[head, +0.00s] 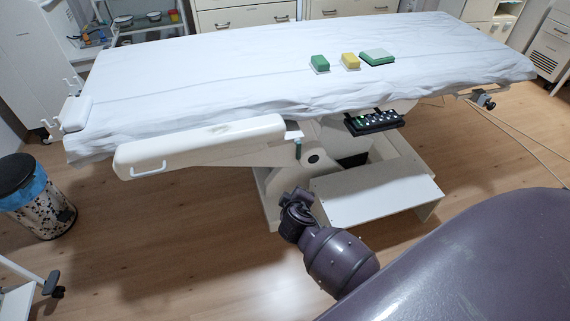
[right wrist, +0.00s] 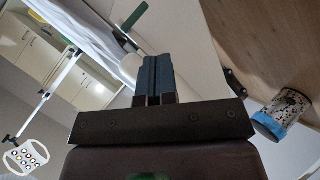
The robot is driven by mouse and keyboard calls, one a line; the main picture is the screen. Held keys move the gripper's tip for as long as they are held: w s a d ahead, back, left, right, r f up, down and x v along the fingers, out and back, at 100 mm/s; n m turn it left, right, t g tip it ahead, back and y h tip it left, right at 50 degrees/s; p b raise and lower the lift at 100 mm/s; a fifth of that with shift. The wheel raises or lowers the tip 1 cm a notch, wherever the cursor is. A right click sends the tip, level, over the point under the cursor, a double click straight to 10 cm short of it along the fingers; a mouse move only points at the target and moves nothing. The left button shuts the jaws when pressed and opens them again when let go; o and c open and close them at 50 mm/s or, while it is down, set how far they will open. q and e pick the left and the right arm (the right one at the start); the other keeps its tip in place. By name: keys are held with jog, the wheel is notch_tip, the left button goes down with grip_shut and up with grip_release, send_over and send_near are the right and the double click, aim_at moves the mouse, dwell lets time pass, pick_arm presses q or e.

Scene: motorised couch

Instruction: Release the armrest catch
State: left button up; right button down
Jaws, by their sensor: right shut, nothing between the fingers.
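The armrest (head: 200,145) is a long white padded bar along the near left side of the couch, with a white loop handle at its left end. A small green lever (head: 298,150), which looks like the catch, hangs by the armrest's right end. In the right wrist view the green lever (right wrist: 134,17) shows at the top, just beyond and left of the fingertips. My right gripper (right wrist: 155,62) is shut and empty, apart from the green lever. In the head view my right arm reaches up below the lever, and its fingers are hard to make out. My left gripper is not in view.
The couch (head: 240,75) is covered by a white sheet with green and yellow blocks on it. A black control panel (head: 374,121) hangs at its near edge. A white base step (head: 375,195) lies right of my arm. A bin (head: 40,200) stands left; floor between is clear.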

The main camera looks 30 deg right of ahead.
pick_arm(q)
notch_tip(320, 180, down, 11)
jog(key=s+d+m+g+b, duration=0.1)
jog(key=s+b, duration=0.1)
jog(key=b, duration=0.8)
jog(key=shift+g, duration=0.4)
pick_arm(e)
jog(key=w+a+f+h, duration=0.1)
jog(key=w+f+h, duration=0.2)
jog(key=w, duration=0.4)
jog(key=w+a+f+h, duration=0.1)
jog(key=w+f+h, duration=0.3)
jog(key=w, duration=0.3)
jog(key=shift+w+n+g+h, duration=0.3)
jog(key=shift+w+h, duration=0.05)
jog(key=shift+h, duration=0.45)
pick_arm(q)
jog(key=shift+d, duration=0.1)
